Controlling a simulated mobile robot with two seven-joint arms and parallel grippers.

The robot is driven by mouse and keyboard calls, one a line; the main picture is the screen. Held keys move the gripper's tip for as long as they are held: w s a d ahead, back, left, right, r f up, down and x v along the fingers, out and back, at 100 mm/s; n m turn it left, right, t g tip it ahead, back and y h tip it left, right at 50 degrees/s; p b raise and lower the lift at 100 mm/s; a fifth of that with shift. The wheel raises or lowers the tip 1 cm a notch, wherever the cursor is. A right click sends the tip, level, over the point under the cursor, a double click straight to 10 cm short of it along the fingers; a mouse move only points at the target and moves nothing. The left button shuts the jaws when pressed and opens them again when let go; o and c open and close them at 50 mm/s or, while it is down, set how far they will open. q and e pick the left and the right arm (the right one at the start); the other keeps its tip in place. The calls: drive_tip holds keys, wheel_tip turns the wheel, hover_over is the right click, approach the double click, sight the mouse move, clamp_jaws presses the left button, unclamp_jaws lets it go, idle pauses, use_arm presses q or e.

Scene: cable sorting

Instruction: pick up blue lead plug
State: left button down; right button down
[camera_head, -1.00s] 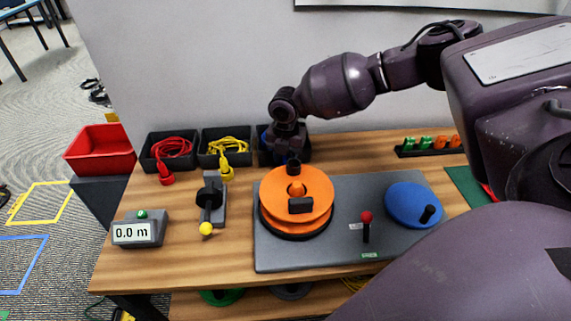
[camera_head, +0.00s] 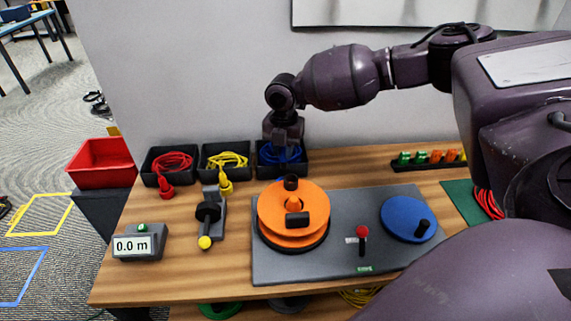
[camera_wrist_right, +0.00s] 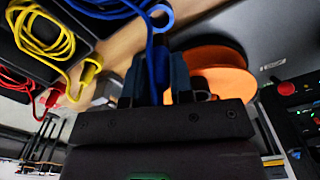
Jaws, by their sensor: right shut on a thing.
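The blue lead (camera_head: 293,154) lies coiled in the right-hand dark bin at the back of the table. My right gripper (camera_head: 282,154) points down at this bin and hides part of the coil. In the right wrist view the gripper (camera_wrist_right: 155,82) is shut on the blue lead plug (camera_wrist_right: 157,66), which sits between the two fingers. The blue cable (camera_wrist_right: 150,30) runs from the plug towards the top of that view, where a blue ring-shaped end also shows. My left gripper is not in view.
Bins with a red lead (camera_head: 172,162) and a yellow lead (camera_head: 228,160) stand to the left. In front are an orange reel (camera_head: 275,208), a red-knobbed lever (camera_head: 362,236) and a blue disc (camera_head: 402,217) on a grey plate (camera_head: 330,262). A meter (camera_head: 139,243) reads 0.0 m.

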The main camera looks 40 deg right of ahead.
wheel_tip(320, 180, up, 12)
drive_tip(key=p, duration=0.1)
drive_tip(key=shift+p, duration=0.3)
idle(0.3)
